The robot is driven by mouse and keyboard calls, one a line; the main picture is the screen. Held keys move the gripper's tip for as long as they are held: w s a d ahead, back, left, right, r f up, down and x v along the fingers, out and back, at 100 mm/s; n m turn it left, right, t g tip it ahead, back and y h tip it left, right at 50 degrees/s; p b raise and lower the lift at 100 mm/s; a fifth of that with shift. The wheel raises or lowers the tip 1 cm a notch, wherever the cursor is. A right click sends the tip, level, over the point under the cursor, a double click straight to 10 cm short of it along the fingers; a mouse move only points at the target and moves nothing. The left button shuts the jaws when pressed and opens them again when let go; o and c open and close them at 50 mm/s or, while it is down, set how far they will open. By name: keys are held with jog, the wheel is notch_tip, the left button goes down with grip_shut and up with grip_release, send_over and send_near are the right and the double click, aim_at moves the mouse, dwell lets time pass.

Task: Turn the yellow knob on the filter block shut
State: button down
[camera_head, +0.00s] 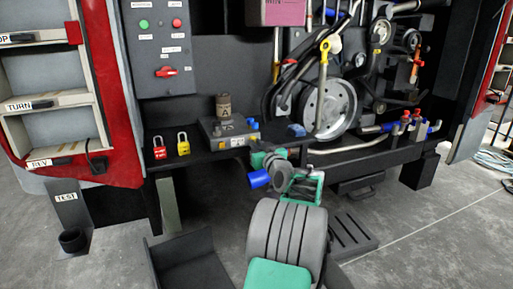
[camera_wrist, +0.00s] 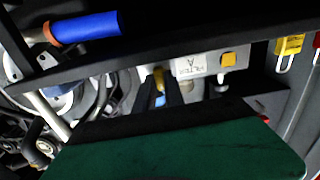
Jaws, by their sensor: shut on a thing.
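The filter block (camera_wrist: 200,66) shows in the wrist view as a pale block with an upside-down label and a yellow square on its face. In the head view the filter block (camera_head: 238,142) sits at the front edge of the dark shelf. The yellow knob (camera_wrist: 158,76) is partly hidden between my dark fingers. My gripper (camera_wrist: 161,92) is shut on the yellow knob; a bit of blue shows between the fingers. In the head view my gripper (camera_head: 265,153) is at the right end of the block, and the knob cannot be made out there.
A yellow padlock (camera_head: 183,148) and a red padlock (camera_head: 159,152) hang left of the block. A brown canister (camera_head: 223,106) stands on a dark box behind it. A large pulley wheel (camera_head: 328,106) and hoses are to the right. The shelf edge (camera_head: 205,157) runs close below the block.

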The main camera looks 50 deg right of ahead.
jog(key=c, duration=1.7)
grip_release()
jog(key=p+v, duration=0.1)
jog(key=v, duration=0.6)
jog(key=shift+s+a+p, duration=0.25)
jog(key=shift+s+p, duration=0.05)
jog(key=shift+p, duration=0.05)
